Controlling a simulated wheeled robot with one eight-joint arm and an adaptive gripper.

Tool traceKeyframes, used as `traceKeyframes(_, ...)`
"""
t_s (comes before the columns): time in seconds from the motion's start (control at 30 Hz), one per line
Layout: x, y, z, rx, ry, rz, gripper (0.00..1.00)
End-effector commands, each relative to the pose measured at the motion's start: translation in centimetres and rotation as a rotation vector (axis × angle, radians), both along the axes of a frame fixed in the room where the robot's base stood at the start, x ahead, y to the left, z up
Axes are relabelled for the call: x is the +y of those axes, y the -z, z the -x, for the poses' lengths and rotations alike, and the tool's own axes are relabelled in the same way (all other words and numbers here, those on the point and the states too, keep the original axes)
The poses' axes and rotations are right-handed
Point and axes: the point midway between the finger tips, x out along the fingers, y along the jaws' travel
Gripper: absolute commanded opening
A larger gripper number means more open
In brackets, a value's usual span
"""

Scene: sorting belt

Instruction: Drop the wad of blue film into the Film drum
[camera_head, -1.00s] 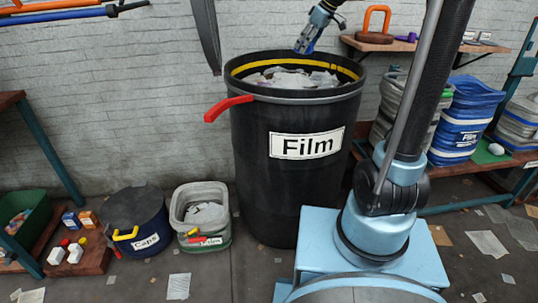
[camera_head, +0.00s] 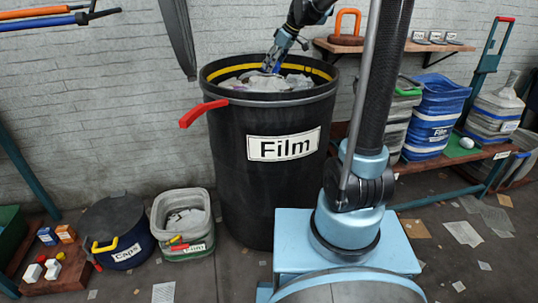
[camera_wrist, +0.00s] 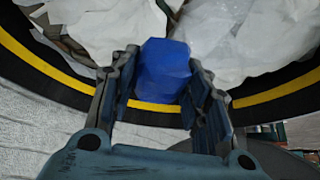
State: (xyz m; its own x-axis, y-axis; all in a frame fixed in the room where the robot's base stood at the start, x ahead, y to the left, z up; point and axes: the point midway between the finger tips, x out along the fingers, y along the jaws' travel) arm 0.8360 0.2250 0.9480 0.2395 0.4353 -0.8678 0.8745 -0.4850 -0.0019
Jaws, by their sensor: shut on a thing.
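The Film drum (camera_head: 265,185) is a tall black bin with a white "Film" label, a yellow band inside its rim and a red handle. It is filled near the top with pale film. My gripper (camera_head: 270,68) is over the drum's mouth, near its back rim. In the wrist view my gripper (camera_wrist: 162,85) is shut on the wad of blue film (camera_wrist: 163,68), a dark blue lump between the fingertips. Pale film and the drum's yellow band (camera_wrist: 60,77) lie behind it. In the head view the wad (camera_head: 278,69) shows only as a small blue patch.
A shelf (camera_head: 380,47) with an orange-handled thing is on the wall at right.

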Motion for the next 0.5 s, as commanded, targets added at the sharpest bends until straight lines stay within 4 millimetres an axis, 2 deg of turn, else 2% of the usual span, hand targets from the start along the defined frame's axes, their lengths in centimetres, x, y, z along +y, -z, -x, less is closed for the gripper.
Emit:
traceKeyframes(0.33,-0.04,0.25,0.0,0.0,0.0,0.0,0.34)
traceKeyframes(0.37,-0.05,0.24,0.0,0.0,0.0,0.0,0.48)
traceKeyframes(0.43,-0.05,0.24,0.0,0.0,0.0,0.0,0.64)
traceKeyframes(0.5,-0.05,0.24,0.0,0.0,0.0,0.0,0.67)
